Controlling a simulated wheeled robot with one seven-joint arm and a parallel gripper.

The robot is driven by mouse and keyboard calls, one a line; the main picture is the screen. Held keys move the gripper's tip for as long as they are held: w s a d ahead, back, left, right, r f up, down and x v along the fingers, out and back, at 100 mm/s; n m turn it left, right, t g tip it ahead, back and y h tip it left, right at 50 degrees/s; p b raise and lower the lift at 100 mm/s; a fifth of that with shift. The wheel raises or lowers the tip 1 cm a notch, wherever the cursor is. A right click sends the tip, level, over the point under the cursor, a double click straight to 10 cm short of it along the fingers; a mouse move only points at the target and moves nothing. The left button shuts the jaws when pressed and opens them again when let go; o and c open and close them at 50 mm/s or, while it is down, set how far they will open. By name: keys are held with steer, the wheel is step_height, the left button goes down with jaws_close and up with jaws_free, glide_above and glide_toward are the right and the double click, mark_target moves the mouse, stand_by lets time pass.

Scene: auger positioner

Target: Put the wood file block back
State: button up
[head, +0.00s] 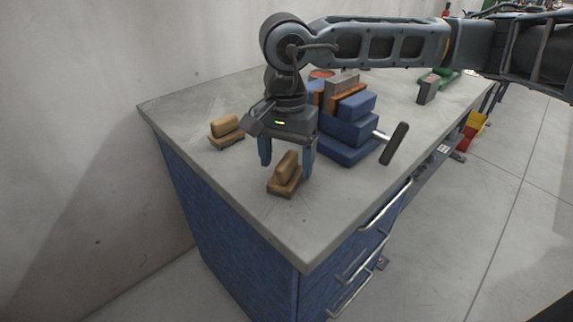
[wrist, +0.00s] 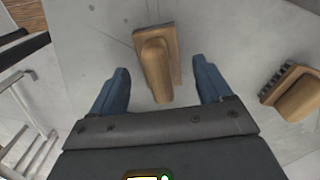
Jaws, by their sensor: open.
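Two similar wooden blocks with raised handles are on the grey bench top; I cannot tell which one the task names. The nearer block (head: 285,175) stands close to the bench's front corner, and in the wrist view it lies between and beyond my fingertips (wrist: 157,65). The other block (head: 226,131) sits toward the left edge and shows at the right of the wrist view (wrist: 292,92), with dark bristles or teeth along one side. My gripper (head: 287,160) is open and empty, pointing down, its fingers on either side of the nearer block without visible contact.
A blue vise (head: 348,128) with a grey handle bar stands behind and right of my gripper. A grey block (head: 428,90) stands farther back right. The blue cabinet has drawer handles (head: 362,262) at its front. Bare bench top (head: 310,225) lies at the near corner.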

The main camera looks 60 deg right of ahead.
mark_target(286, 159)
step_height(286, 159, up, 10)
stand_by(0.4)
steer(key=shift+a, duration=0.1)
